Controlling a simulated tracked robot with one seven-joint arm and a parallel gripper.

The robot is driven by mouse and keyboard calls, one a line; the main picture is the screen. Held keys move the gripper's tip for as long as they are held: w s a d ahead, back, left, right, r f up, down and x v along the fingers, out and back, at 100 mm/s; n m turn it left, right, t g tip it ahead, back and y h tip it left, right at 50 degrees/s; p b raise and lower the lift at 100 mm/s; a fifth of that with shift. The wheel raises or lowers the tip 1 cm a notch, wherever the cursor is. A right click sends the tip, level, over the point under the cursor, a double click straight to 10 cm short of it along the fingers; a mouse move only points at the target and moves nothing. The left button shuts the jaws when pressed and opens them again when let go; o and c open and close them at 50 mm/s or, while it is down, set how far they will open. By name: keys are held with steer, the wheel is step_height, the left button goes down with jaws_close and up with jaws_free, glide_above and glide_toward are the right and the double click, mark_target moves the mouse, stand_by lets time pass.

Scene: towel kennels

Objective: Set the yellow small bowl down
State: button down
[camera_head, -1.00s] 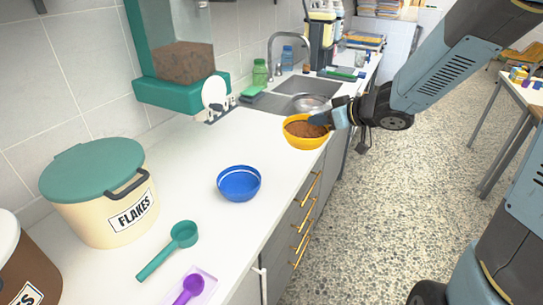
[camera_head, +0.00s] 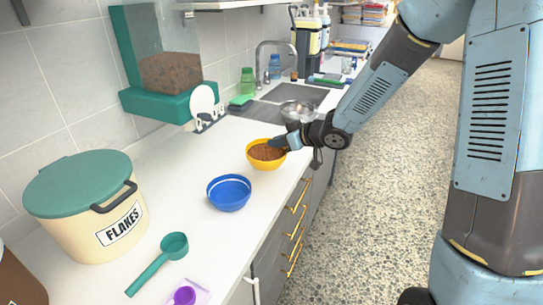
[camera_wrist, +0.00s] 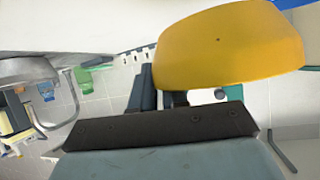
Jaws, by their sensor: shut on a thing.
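The yellow small bowl (camera_head: 266,161) holds brown kibble and is at the counter's right part, just behind the blue bowl. My gripper (camera_head: 280,144) is shut on its right rim. In the wrist view the yellow bowl (camera_wrist: 230,48) fills the upper right, with a dark finger (camera_wrist: 147,88) beside it. The bowl looks upright and over the white counter (camera_head: 200,235). I cannot tell whether its base touches the counter.
A blue bowl (camera_head: 229,194) stands close in front of the yellow bowl. A teal scoop (camera_head: 160,262), a flakes bin (camera_head: 85,200) and a teal dispenser (camera_head: 160,100) are to the left. A sink with a metal bowl (camera_head: 298,111) lies behind. The counter's right edge drops to drawers.

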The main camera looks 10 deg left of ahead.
mark_target(271, 155)
steer(key=f, duration=0.1)
steer(key=w+a+f, duration=0.1)
steer(key=a+f, duration=0.1)
steer(key=shift+w, duration=0.35)
steer(key=shift+w+f, duration=0.1)
steer(key=shift+f, duration=1.65)
steer(key=c, duration=1.1)
jaws_free()
steer(key=v, duration=1.2)
